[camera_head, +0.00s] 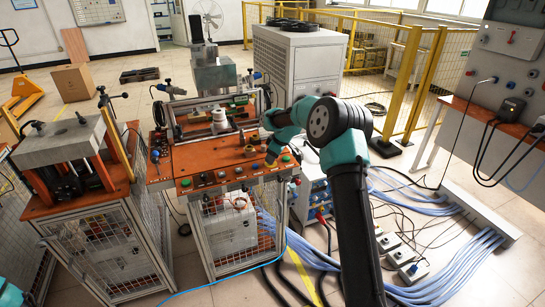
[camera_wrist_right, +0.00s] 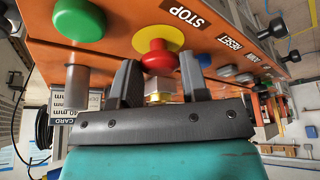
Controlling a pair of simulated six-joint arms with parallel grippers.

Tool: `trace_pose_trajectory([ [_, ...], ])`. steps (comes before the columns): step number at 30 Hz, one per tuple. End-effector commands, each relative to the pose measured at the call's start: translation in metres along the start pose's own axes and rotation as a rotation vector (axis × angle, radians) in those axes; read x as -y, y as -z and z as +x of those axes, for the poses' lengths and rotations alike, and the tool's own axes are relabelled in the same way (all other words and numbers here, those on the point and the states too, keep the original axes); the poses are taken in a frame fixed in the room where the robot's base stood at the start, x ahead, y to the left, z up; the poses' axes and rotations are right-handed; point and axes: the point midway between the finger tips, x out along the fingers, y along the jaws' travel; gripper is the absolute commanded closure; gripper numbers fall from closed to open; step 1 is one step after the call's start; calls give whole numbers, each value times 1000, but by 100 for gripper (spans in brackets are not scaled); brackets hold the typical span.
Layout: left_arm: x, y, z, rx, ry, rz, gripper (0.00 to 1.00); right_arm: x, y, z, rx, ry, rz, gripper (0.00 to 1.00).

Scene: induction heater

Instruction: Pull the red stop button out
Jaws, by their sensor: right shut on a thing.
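In the right wrist view, the red stop button (camera_wrist_right: 158,58) sits on a yellow round plate (camera_wrist_right: 157,38) on the orange panel, beside the STOP label (camera_wrist_right: 185,15). My right gripper (camera_wrist_right: 158,68) is shut on the red stop button, with one dark finger on each side of it. In the head view, my right gripper (camera_head: 270,157) is at the right front of the machine's orange control panel (camera_head: 215,179). The stop button is too small or hidden there to make out. My left gripper is not in view.
A green button (camera_wrist_right: 80,20) and the RESET label (camera_wrist_right: 229,43) are close by on the panel. A press with a grey block (camera_head: 62,143) stands at the left. Blue hoses (camera_head: 445,270) run over the floor at the right. A yellow fence (camera_head: 405,85) stands behind.

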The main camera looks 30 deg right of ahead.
Motion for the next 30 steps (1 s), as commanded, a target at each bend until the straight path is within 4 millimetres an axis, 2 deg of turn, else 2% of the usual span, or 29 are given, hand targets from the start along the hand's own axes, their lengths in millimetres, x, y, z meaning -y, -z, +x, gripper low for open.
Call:
trace_pose_trajectory([
  [1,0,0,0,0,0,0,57,0,0,0,0,0,0,78],
  [8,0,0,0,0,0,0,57,0,0,0,0,0,0,100],
  [15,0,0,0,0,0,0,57,0,5,-12,0,1,-2,100],
  [21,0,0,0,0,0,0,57,0,6,-13,-1,0,-2,100],
  [22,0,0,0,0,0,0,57,0,6,-13,-1,-1,-2,58],
  [30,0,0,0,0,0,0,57,0,5,-12,0,0,-1,34],
])
